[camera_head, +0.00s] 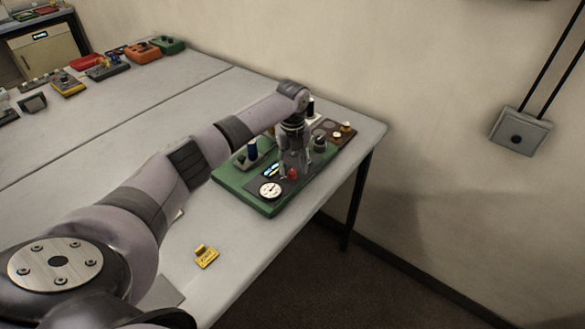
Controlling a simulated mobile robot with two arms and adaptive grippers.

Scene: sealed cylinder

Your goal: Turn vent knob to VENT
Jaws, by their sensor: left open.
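A green board (232,182) with a dark control panel lies near the table's right edge. No VENT lettering is legible, so I cannot tell which one is the vent knob. My left gripper (295,166) points down over the panel, open, with its fingers close to the red knob. I cannot tell whether they touch it. My arm and gripper hide part of the panel. My right gripper is not in view.
A yellow tag (206,257) lies on the table (245,245) in front. Several coloured devices, one orange (143,53), stand at the far left. A grey wall box (520,132) hangs at right.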

